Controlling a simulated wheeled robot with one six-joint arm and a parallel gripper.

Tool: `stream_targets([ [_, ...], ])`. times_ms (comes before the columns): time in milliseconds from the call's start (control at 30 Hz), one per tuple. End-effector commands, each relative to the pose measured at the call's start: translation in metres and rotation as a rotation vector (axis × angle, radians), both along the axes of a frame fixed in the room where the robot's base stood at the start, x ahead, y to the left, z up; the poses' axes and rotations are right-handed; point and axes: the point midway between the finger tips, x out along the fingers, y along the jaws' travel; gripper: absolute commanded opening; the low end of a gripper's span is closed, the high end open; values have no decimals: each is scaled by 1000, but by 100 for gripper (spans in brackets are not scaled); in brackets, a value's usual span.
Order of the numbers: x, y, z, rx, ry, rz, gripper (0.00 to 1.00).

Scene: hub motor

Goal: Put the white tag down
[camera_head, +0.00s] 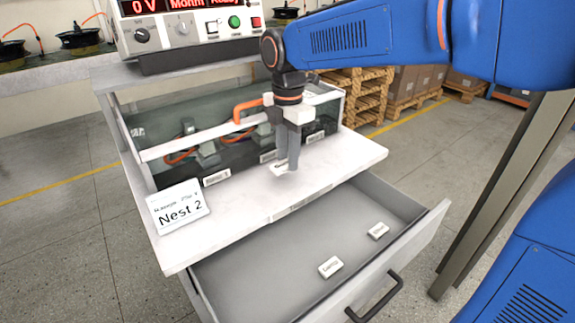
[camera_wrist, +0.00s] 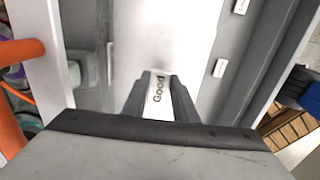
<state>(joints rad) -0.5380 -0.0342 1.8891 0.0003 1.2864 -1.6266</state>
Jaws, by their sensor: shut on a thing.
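The tag is only a small pale sliver at the fingertips there. I cannot tell whether the tag touches the worktop.
An open drawer (camera_head: 290,265) below the worktop holds two white tags, one at the front (camera_head: 331,267) and one farther right (camera_head: 378,231). A "Nest 2" sign (camera_head: 180,207) stands at the worktop's left. A clear-walled enclosure with orange cables (camera_head: 236,132) stands behind my gripper.

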Motion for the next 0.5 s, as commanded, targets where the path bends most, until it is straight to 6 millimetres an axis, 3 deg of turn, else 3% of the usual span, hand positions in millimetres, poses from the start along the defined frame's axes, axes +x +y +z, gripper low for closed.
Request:
stream_targets([
  [200,-1,0,-27,-2,2,0,5],
  [500,0,0,-30,-1,1,0,5],
])
